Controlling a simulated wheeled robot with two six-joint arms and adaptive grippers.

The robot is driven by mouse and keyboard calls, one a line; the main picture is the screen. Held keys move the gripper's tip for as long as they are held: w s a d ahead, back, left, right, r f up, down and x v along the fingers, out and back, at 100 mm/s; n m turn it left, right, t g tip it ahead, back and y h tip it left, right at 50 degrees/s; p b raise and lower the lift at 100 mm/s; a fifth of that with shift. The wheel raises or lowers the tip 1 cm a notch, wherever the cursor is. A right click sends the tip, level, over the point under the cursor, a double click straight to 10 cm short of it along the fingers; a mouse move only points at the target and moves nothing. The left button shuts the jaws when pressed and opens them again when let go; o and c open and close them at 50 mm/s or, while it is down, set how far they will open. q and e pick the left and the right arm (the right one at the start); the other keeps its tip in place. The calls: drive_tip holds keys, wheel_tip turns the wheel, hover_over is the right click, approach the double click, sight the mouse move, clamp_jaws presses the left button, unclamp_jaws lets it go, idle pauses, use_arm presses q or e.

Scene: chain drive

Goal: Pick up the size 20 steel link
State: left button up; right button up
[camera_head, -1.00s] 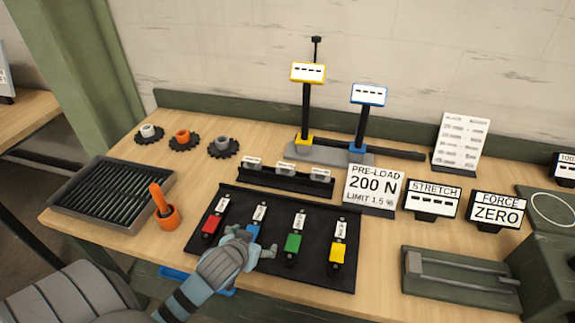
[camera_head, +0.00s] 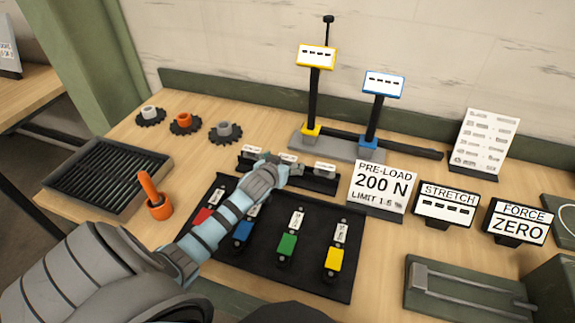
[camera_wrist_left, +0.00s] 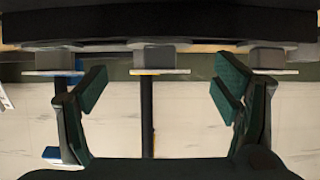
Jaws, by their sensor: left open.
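The black link rack (camera_head: 318,184) stands behind the dark mat. It bears three small grey blocks with white labels: the left one (camera_head: 252,150), the middle one (camera_head: 289,158) and the right one (camera_head: 325,167). The labels are too small to read, so I cannot tell which is the size 20 steel link. My left gripper (camera_head: 288,170) is at the middle of the rack, partly covering it. In the left wrist view, the gripper (camera_wrist_left: 160,88) is open and empty, its green pads apart. The middle block (camera_wrist_left: 158,57) lies ahead between the fingers, untouched. My right gripper is not in view.
The dark mat (camera_head: 262,268) holds red, blue, green and yellow tagged pieces. The PRE-LOAD sign (camera_head: 383,188) stands right of the rack. Yellow- and blue-topped posts (camera_head: 314,95) rise behind it.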

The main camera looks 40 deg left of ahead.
sight(286, 161)
use_arm(q)
drive_tip(key=x, duration=0.3)
drive_tip(key=shift+f+b, duration=0.1)
drive_tip(key=shift+b, duration=0.2)
drive_tip(key=shift+s, duration=0.1)
drive_tip(key=shift+s+d+r, duration=0.1)
drive_tip(key=shift+r, duration=0.1)
drive_tip(key=shift+c, duration=1.2)
drive_tip(key=c, duration=1.4)
